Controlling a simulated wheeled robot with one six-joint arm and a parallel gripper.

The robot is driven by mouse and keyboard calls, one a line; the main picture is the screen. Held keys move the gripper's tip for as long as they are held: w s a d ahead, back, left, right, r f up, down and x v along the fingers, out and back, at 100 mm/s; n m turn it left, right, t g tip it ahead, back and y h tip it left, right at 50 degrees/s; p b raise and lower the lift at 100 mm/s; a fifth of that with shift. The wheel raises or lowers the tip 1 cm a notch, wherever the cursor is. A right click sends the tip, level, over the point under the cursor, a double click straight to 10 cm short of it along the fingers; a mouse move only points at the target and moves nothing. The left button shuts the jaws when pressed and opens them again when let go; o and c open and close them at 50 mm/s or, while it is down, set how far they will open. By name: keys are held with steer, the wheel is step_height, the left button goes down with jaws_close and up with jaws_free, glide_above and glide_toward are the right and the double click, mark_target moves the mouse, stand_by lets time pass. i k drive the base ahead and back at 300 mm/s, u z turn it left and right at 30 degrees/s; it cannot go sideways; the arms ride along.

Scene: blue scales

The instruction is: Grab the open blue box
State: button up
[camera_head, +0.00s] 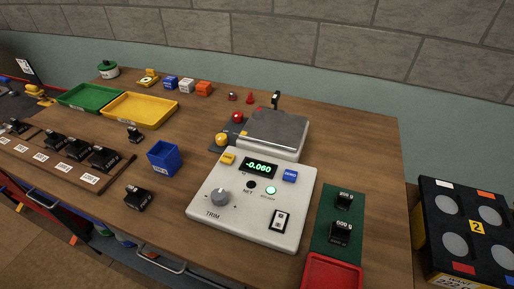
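The open blue box (163,158) stands upright on the wooden table, left of the scale's control panel. Its top is open and I see its inner walls; it looks empty. A small black weight (137,198) sits in front of it, to its lower left. Another black weight (134,134) sits behind it to the left. My gripper is not in view.
The scale (255,195) with its metal pan (272,131) stands right of the box. Yellow (139,123) and green (90,110) trays lie behind left. A rack (62,164) of black weights is at left. A red tray (332,274) is at front right.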

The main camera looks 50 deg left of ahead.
mark_target(165, 162)
steer(key=z, duration=1.5)
steer(key=k, duration=2.5)
steer(key=u, duration=2)
steer(key=i, duration=1)
